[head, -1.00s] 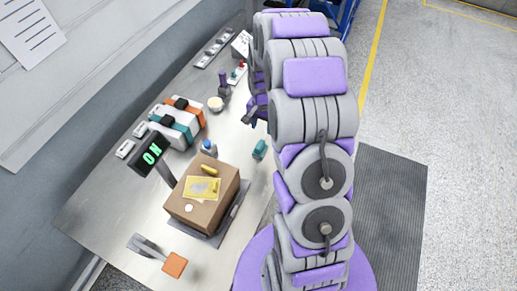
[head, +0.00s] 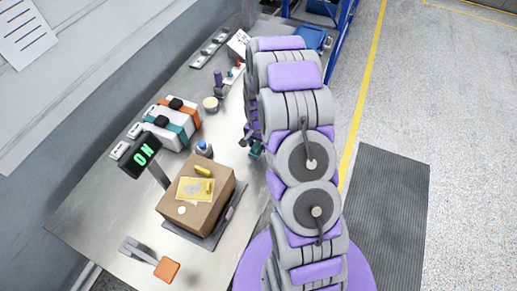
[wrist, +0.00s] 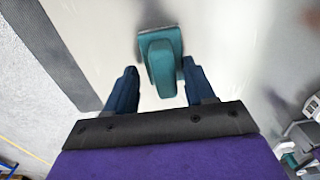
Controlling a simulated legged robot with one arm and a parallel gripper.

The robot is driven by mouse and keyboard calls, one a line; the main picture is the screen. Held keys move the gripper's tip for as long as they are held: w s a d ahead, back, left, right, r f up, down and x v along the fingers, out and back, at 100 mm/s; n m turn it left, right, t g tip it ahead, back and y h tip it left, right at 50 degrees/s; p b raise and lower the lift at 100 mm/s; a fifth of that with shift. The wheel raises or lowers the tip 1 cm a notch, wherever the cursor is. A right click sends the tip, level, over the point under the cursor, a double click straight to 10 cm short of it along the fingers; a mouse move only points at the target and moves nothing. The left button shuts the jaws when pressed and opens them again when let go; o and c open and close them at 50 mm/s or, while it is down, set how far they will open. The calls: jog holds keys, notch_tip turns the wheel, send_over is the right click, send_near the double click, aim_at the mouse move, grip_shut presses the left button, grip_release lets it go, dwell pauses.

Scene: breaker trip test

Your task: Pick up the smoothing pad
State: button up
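The smoothing pad appears to be the teal block with a raised grip (wrist: 161,62). It lies on the metal bench, and in the head view a small teal part (head: 257,151) shows beside my arm. My gripper (wrist: 159,68) is open, with its two dark blue fingers apart. The pad's teal grip shows between and just beyond the fingertips, with a gap on both sides. I cannot tell how high the fingers are above the bench. In the head view my gripper (head: 249,137) is partly hidden by my arm.
A cardboard box (head: 197,203) with a yellow packet stands on a scale whose display (head: 143,154) reads ON. A blue-capped bottle (head: 203,149), a small cup (head: 211,104), and an orange-ended tool (head: 166,269) are also on the bench. Bare bench surrounds the pad.

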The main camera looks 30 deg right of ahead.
aim_at(256, 144)
jog(key=shift+a+f, duration=0.1)
jog(key=shift+a, duration=0.4)
jog(key=shift+c, duration=0.4)
jog(key=shift+s+a, duration=0.1)
jog(key=shift+a, duration=0.2)
jog(key=c, duration=0.3)
jog(key=shift+d, duration=0.3)
grip_shut()
jog(key=shift+r, duration=0.55)
notch_tip(256, 144, up, 3)
jog(key=shift+f+p, duration=0.15)
jog(key=shift+p, duration=0.4)
jog(key=s, duration=0.5)
jog(key=s+a+r+p, duration=0.1)
jog(key=s, duration=0.4)
jog(key=s+a+p, duration=0.1)
jog(key=s, duration=0.4)
jog(key=shift+s+r, duration=0.15)
jog(key=shift+s, duration=0.2)
